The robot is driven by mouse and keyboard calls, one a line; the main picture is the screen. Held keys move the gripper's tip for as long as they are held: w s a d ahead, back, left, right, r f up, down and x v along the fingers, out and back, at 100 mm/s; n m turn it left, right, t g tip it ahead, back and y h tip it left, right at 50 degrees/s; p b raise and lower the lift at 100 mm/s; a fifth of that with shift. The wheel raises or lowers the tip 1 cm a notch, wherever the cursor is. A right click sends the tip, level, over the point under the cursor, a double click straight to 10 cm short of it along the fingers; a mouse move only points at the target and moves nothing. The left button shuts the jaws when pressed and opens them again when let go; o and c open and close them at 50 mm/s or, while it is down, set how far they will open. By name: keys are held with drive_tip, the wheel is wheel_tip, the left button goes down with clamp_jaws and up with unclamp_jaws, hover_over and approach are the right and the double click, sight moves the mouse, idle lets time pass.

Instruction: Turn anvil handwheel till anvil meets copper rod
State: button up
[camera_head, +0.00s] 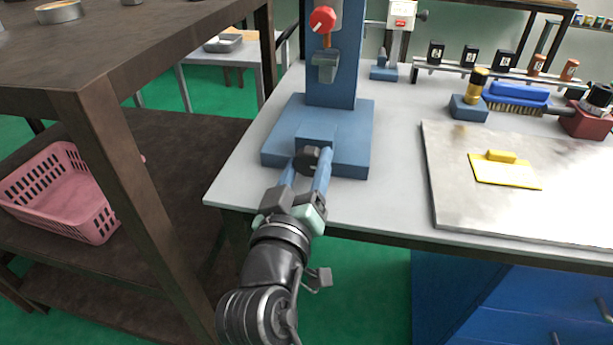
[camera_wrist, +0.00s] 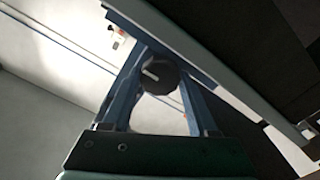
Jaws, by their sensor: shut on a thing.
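A dark round handwheel (camera_head: 309,160) sits on the front of the blue base (camera_head: 279,150) of an upright blue machine. In the wrist view the handwheel (camera_wrist: 158,76) shows a white index mark on its dark face. My gripper (camera_head: 308,167) reaches it from the front, its two blue fingers on either side of the wheel; it is shut on it. A small blue block (camera_head: 316,133) stands just behind the wheel. I cannot make out the copper rod or the anvil's contact.
A brown shelf (camera_head: 140,75) with a pink basket (camera_head: 62,190) is at left.

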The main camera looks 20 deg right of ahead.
drive_tip(key=m+b, duration=0.5)
drive_tip(key=m, duration=0.2)
drive_tip(key=shift+f, duration=0.15)
drive_tip(key=m+b, duration=0.2)
drive_tip(key=m, duration=0.2)
drive_tip(key=shift+d, duration=0.1)
drive_tip(key=m+b, duration=0.2)
drive_tip(key=m, duration=0.1)
drive_tip(key=shift+s+m+b, duration=0.1)
drive_tip(key=shift+m+b, duration=0.2)
drive_tip(key=shift+b, duration=0.05)
drive_tip(key=m+b, duration=0.3)
drive_tip(key=m, duration=0.1)
drive_tip(key=shift+m, duration=0.3)
drive_tip(key=m+b, duration=0.2)
drive_tip(key=m, duration=0.1)
drive_tip(key=shift+f+m, duration=0.1)
drive_tip(key=shift+m, duration=0.2)
drive_tip(key=m+b, duration=0.2)
drive_tip(key=m, duration=0.1)
drive_tip(key=shift+b, duration=0.35)
drive_tip(key=shift+m+b, duration=0.9)
drive_tip(key=shift+m, duration=0.9)
